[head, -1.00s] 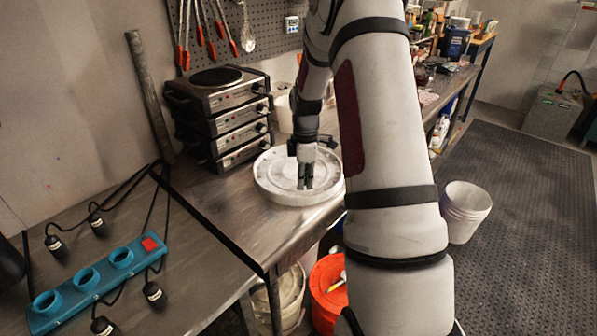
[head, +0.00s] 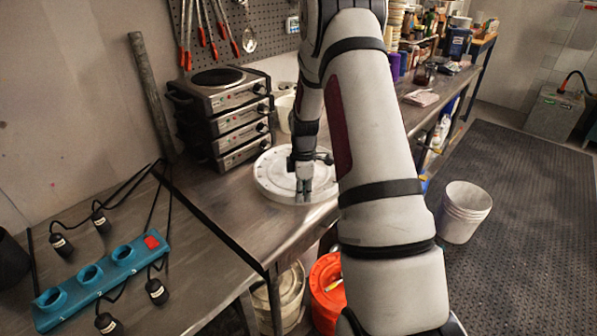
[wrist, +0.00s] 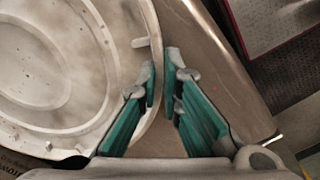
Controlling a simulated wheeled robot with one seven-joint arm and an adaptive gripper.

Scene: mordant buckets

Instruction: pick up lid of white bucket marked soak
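A large round white lid (head: 268,182) lies flat on the metal bench, with a raised rim and small tabs. No "soak" marking is readable on it. My gripper (head: 303,192) is at the near right side of the lid, pointing down. In the wrist view the lid (wrist: 45,65) fills the left side. The green-padded fingers of my gripper (wrist: 163,65) are apart, one on the lid side of the rim and one outside it. I cannot tell whether either finger touches the rim. My arm hides part of the bench behind the lid.
Stacked hot plates (head: 225,115) stand behind the lid to the left. A blue socket strip (head: 92,278) with cables lies at the left. Below the bench are an orange bucket (head: 327,295) and a whitish bucket (head: 287,298). A white bucket (head: 463,212) stands on the floor mat.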

